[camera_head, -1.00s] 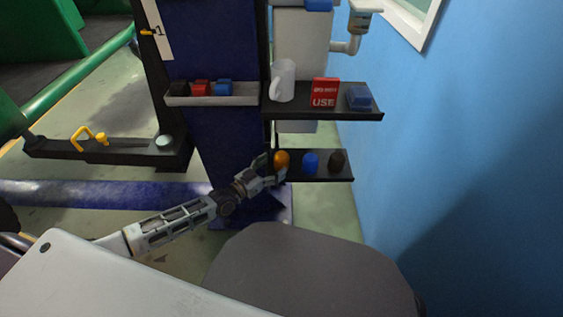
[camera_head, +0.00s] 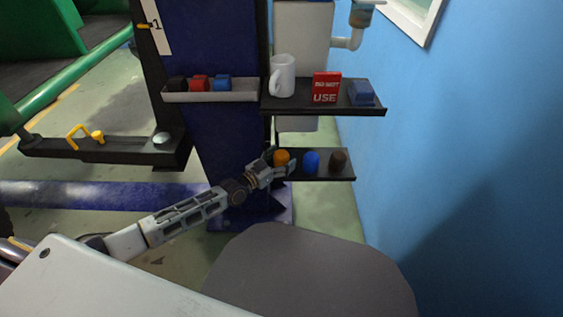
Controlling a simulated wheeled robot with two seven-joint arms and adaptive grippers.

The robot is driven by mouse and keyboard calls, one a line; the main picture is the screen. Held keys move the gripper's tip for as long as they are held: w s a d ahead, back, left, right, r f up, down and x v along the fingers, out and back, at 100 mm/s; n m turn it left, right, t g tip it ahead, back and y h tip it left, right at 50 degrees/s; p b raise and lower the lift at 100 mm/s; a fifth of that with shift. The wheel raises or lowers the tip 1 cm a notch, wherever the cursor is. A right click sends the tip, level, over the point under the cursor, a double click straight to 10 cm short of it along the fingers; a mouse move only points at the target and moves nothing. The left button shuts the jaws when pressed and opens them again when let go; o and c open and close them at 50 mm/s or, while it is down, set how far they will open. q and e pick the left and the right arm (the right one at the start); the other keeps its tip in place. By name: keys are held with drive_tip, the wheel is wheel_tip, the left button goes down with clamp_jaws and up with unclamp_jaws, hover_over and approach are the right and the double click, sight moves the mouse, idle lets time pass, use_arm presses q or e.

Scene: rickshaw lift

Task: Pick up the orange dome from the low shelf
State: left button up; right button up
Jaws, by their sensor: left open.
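The orange dome (camera_head: 282,156) sits at the left end of the low shelf (camera_head: 325,178), partly hidden by my left gripper. My left gripper (camera_head: 281,162) is open, with its fingers on either side of the dome in this view. Whether the fingers touch it I cannot tell. My left arm comes in from the lower left. My right gripper is out of view.
A blue dome (camera_head: 312,162) and a dark brown dome (camera_head: 338,160) stand to the right on the low shelf. The upper shelf (camera_head: 340,108) above holds a white mug (camera_head: 282,76), a red sign block (camera_head: 326,87) and a blue block (camera_head: 361,93). A blue wall is at right.

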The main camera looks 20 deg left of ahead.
sight(282, 153)
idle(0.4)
use_arm(q)
drive_tip(key=c, duration=1.1)
drive_tip(key=shift+r, duration=0.2)
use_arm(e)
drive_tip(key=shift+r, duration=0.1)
use_arm(q)
drive_tip(key=shift+r+p, duration=0.6)
drive_tip(key=shift+r, duration=0.2)
wheel_tip(282, 153, up, 6)
drive_tip(key=p, duration=0.3)
drive_tip(key=shift+r, duration=0.25)
drive_tip(key=shift+r+p, duration=0.55)
drive_tip(key=shift+r, duration=0.25)
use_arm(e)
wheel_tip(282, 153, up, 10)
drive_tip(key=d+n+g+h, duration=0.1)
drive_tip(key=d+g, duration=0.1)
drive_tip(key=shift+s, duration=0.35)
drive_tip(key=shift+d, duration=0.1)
